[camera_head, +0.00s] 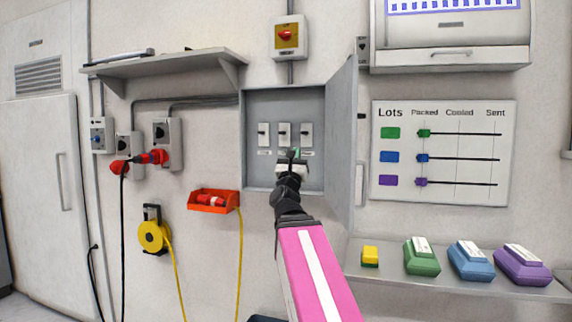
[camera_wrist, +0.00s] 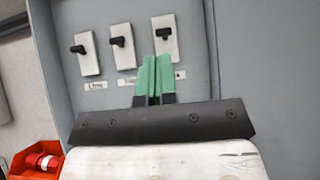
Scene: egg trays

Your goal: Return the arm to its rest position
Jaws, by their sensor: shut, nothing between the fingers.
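My arm, with a pink and white link, reaches up to an open grey wall cabinet (camera_head: 258,174). My gripper (camera_head: 296,153) is at the lower right of the row of three switches, in front of the right switch (camera_head: 307,132). In the wrist view its green fingers (camera_wrist: 155,80) are together with nothing between them. The left switch (camera_wrist: 87,52), middle switch (camera_wrist: 122,45) and right switch (camera_wrist: 165,36) have black levers. The right lever sits higher on its plate than the other two. I cannot tell whether the fingertips touch the right switch plate.
The cabinet door (camera_head: 341,145) stands open to the right of my arm. A shelf (camera_head: 455,283) with egg boxes is at lower right. A red holder (camera_head: 213,201) and yellow cable reel (camera_head: 153,237) hang at left. A lots board (camera_head: 440,190) is at right.

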